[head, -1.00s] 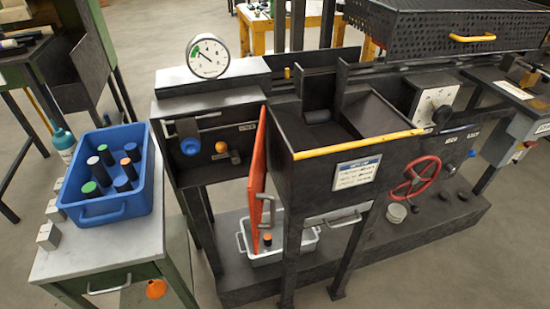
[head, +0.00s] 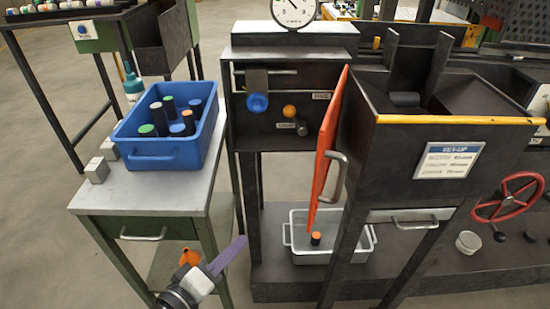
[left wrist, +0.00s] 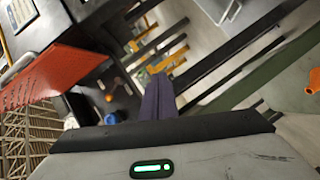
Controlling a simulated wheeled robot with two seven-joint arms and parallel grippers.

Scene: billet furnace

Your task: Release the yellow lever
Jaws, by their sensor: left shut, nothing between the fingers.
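A round yellow-orange knob (head: 289,111) sits on the dark front panel of the furnace unit, right of a blue knob (head: 257,102); it also shows in the left wrist view (left wrist: 109,98). A small yellow upright piece (head: 376,43) stands behind the panel top, and a long yellow bar (head: 460,120) runs along the hopper's front edge. I cannot tell which of these is the lever. My left gripper (head: 240,245), with purple fingers, is low beside the cart, below and left of the panel, apart from all of them. Its fingers (left wrist: 158,92) are shut and empty. My right gripper is out of view.
An orange-red perforated panel (head: 328,150) juts out right of the knobs. A blue bin (head: 152,155) with several dark cylinders stands on the grey-topped cart (head: 140,195). A grey tray (head: 312,255) lies under the furnace. A red handwheel (head: 508,197) is at right.

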